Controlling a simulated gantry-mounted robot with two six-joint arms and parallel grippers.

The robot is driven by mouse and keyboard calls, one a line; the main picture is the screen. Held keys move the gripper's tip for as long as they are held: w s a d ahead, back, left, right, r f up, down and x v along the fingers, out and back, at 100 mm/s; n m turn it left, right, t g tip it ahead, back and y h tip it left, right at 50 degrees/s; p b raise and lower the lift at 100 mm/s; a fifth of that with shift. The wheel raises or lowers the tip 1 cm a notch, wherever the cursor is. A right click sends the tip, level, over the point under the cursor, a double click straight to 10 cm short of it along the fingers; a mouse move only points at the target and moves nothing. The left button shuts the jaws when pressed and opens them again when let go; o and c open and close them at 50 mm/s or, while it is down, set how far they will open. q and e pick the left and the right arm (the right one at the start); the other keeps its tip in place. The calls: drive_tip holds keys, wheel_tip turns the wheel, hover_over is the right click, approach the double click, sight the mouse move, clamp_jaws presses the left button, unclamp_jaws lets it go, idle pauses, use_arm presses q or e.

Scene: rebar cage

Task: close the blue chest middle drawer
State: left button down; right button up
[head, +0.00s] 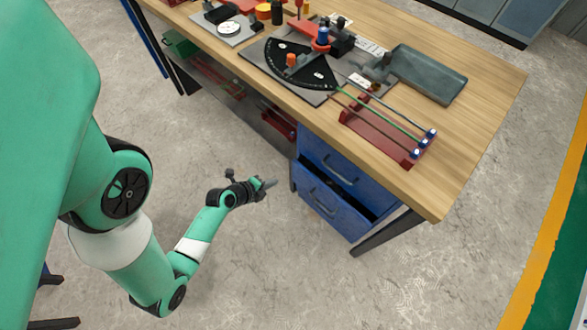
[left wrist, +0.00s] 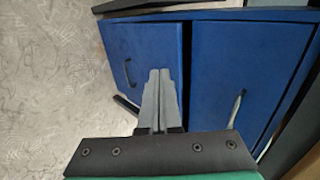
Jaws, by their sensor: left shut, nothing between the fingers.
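The blue chest (head: 345,158) sits under the right end of the workbench. Its upper drawer front is flush. The drawer below it (head: 328,207), seemingly the middle one, stands pulled out, with a dark gap behind its front. A bar handle crosses each front. My left gripper (head: 270,184) is shut and empty, just left of the pulled-out drawer. In the left wrist view my left gripper (left wrist: 161,78) overlaps the left blue front (left wrist: 145,50); a second blue front (left wrist: 245,60) with a pale handle is to the right. I cannot tell whether the fingertips touch. My right gripper is not in view.
The wooden workbench (head: 460,150) overhangs the chest and holds a red rack (head: 380,135), a grey tray (head: 430,72) and a bending plate (head: 290,65). A dark bench leg (head: 385,232) stands right of the drawer. The concrete floor in front is clear.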

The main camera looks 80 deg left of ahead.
sight(300, 169)
use_arm(q)
drive_tip(key=b+x, duration=0.1)
drive_tip(key=x, duration=0.3)
drive_tip(key=r+b+x, duration=0.1)
drive_tip(key=b+x, duration=0.1)
drive_tip(key=x, duration=0.2)
drive_tip(key=w+a+b+x, duration=0.1)
drive_tip(key=b+x, duration=0.1)
drive_tip(key=x, duration=0.2)
drive_tip(key=shift+r, duration=0.3)
drive_tip(key=shift+w+a+r, duration=0.1)
drive_tip(key=shift+w+a, duration=0.25)
drive_tip(key=shift+w, duration=0.1)
